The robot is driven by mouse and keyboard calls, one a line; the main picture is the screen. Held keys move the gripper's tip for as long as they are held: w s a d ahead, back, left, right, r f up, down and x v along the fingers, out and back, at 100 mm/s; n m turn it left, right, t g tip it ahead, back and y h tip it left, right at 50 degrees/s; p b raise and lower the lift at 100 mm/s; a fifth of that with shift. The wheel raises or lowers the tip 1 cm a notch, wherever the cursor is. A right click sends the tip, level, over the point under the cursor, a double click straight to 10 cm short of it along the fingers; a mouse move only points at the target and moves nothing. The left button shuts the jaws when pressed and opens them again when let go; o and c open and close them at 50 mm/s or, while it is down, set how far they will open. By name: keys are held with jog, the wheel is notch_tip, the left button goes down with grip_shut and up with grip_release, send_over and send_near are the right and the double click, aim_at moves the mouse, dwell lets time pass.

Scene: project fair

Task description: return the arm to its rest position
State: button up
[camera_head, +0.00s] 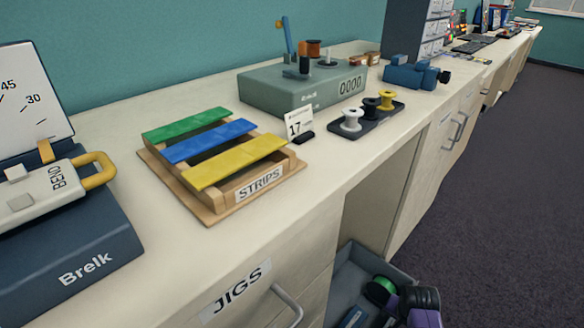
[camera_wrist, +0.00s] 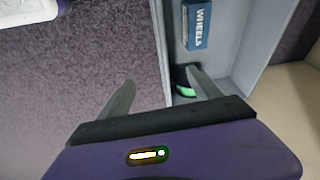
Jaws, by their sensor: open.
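My gripper (camera_wrist: 162,90) shows in the wrist view with its two grey fingers spread apart and nothing between them. It points down over the floor and the edge of an open grey drawer or bin (camera_wrist: 262,40). The right finger overlaps the bin's near end, close to a green round thing (camera_wrist: 186,91), which that finger partly hides. In the head view a purple and dark part of my arm (camera_head: 424,312) shows at the bottom, beside the bin. The fingers cannot be made out there.
The bin (camera_head: 346,262) also holds a blue box marked WHEELS (camera_wrist: 196,24). The counter (camera_head: 290,208) above carries a strips rack (camera_head: 212,215), a grey winder (camera_head: 270,92), a spool tray (camera_head: 372,122) and a bending machine (camera_head: 60,250). Dark carpet (camera_head: 500,200) on the right is clear.

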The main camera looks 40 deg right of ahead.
jog(key=w+d+r+n+t+h, duration=0.2)
jog(key=w+r+t+h, duration=0.1)
jog(key=w+r, duration=0.25)
jog(key=w+a+r+n+t+h+b, duration=0.15)
jog(key=a+r+n+t+b, duration=0.4)
jog(key=a+r, duration=0.65)
jog(key=s+a+r+n+t+y+b, duration=0.1)
jog(key=s+a+r+n+t+y, duration=0.25)
jog(key=a, duration=0.55)
jog(key=s+a+r+n+t+y+b, duration=0.1)
jog(key=s+a+r+n+t+b, duration=0.15)
jog(key=s+a+r, duration=0.5)
jog(key=s+a+f+n+y+b, duration=0.1)
jog(key=s+a+f+n+y, duration=0.25)
jog(key=a, duration=0.35)
notch_tip(320, 180, up, 32)
jog(key=p, duration=3.2)
jog(key=shift+d+m+g+p, duration=0.3)
jog(key=shift+m+g, duration=0.1)
jog(key=shift+g, duration=0.05)
jog(key=shift+h, duration=0.25)
